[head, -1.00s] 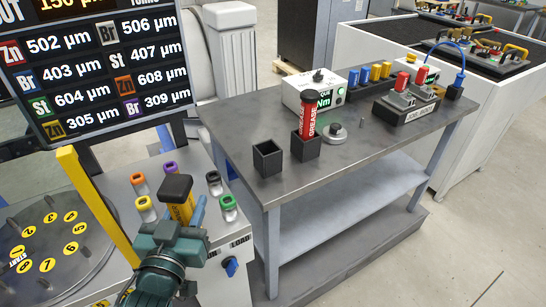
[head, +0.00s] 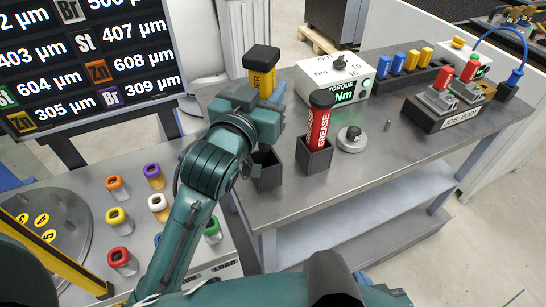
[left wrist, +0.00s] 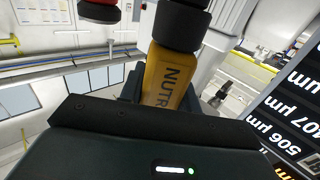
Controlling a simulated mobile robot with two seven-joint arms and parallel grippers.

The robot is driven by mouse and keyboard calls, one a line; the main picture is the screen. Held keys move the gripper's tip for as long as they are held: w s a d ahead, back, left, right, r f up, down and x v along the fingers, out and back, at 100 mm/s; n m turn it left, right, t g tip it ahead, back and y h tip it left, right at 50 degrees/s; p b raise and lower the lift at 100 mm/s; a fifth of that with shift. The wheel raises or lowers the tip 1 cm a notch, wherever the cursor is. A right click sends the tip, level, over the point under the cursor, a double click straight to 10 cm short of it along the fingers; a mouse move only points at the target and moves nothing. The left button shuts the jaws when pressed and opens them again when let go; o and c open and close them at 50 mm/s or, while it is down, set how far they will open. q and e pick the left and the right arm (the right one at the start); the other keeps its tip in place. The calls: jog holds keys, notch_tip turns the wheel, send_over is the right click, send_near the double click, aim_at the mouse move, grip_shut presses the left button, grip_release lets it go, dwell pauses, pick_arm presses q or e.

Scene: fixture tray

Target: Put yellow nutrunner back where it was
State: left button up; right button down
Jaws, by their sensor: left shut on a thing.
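The yellow nutrunner (head: 262,80) has a black cap and dark lettering on its side. My left gripper (head: 258,102) is shut on it and holds it upright above the near left end of the grey bench. It also shows between the fingers in the left wrist view (left wrist: 166,82). A black square holder (head: 267,178) stands on the bench just below the gripper, partly hidden by my arm. The nutrunner is above this holder, apart from it. My right gripper is not in view.
A red grease tube (head: 318,122) stands in a second black holder (head: 314,158) close to the right. A torque box (head: 338,78) stands behind, and a round metal piece (head: 351,138) lies beside. Several colored-cap jars stand on the left cabinet (head: 85,185).

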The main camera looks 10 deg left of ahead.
pick_arm(q)
jog(key=f, duration=0.5)
jog(key=shift+s+b, duration=0.2)
jog(key=shift+b, duration=0.15)
jog(key=shift+f, duration=2.3)
jog(key=shift+f+b, duration=0.15)
jog(key=shift+b, duration=0.15)
jog(key=o, duration=1.1)
jog(key=shift+f, duration=0.1)
jog(key=shift+c, duration=0.2)
